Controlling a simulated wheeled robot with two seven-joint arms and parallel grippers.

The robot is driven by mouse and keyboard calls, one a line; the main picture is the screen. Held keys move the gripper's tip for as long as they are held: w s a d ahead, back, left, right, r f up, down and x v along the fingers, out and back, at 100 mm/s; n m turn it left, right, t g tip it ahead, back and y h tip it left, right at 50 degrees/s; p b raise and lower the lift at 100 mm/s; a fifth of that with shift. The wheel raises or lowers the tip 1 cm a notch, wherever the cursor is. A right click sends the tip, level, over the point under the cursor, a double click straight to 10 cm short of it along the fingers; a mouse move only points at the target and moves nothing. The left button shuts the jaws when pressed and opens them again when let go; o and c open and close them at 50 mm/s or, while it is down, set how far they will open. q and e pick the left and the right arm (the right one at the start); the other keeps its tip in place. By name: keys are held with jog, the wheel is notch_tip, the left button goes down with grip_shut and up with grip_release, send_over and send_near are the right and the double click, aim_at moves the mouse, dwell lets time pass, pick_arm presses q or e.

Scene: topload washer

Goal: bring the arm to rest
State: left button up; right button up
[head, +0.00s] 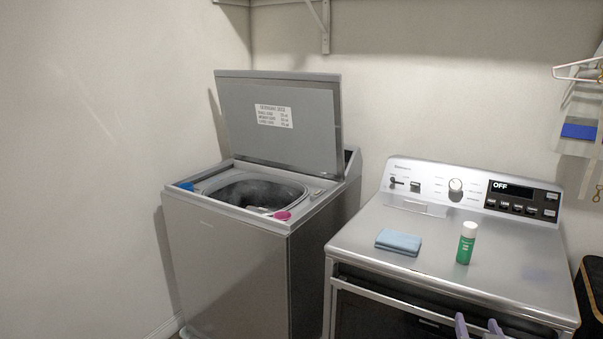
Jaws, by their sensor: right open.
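My right gripper (478,327) shows at the bottom edge, right of centre. Only its two pale purple fingertips are in view. They are apart with nothing seen between them, in front of the dryer's (350,230) front face. The rest of my right arm is out of view below. My left gripper is not in view. The topload washer (235,265) stands left of the dryer with its lid (300,125) raised and its drum open.
A green bottle with a white cap (466,245) stands on the dryer top, right of a folded blue cloth (399,242). A blue item (186,186) and a pink item (283,215) sit on the washer rim. A hanger (575,72) hangs at right. The dryer panel (525,196) reads OFF.

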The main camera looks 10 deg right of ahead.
jog(key=s+a+f+g+y, duration=0.35)
jog(key=a+f, duration=0.55)
jog(key=f, duration=0.3)
jog(key=s+a+f+g+y, duration=0.3)
jog(key=s+a+f+g, duration=0.1)
jog(key=a+f, duration=0.7)
jog(key=s+a+f+n+g+y, duration=0.1)
jog(key=s+a+f+g, duration=0.2)
jog(key=s+a+f, duration=0.3)
jog(key=s+a+f+n+g+y, duration=0.2)
jog(key=s+a+f+g, duration=0.2)
jog(key=s+a, duration=0.6)
notch_tip(320, 180, down, 2)
jog(key=shift+s+a+f, duration=0.2)
jog(key=shift+s+a, duration=0.2)
jog(key=shift+s, duration=0.8)
